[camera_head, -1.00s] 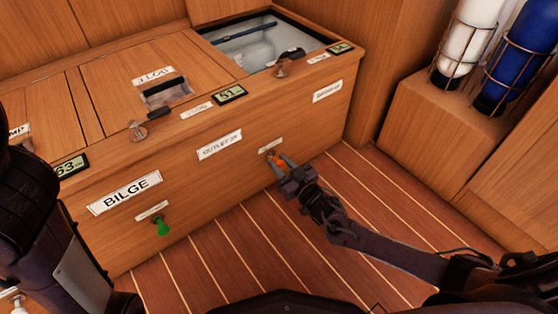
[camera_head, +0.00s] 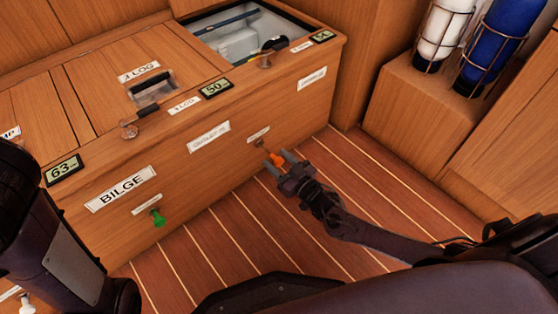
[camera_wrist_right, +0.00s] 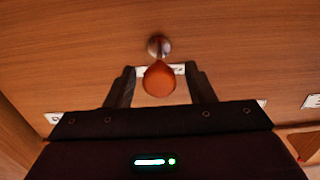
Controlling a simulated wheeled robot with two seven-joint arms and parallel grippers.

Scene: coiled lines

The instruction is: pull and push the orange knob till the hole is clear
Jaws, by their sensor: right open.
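The orange knob (camera_head: 277,159) stands out from the front panel of the wooden bench on a thin stem, below a small white label. In the right wrist view the knob (camera_wrist_right: 159,79) shows with its round metal stem base on the panel behind it. My right gripper (camera_head: 279,162) is open, with a finger on each side of the knob and visible gaps between. Its fingers (camera_wrist_right: 162,86) also show in the right wrist view. I cannot make out the hole. My left arm shows at the left edge, but its gripper is out of view.
A green knob (camera_head: 158,217) sits lower left on the panel, near the BILGE label (camera_head: 121,189). An open compartment (camera_head: 237,40) shows in the bench top at the back. Caged white and blue cylinders (camera_head: 492,45) stand at the right. The striped floor is clear.

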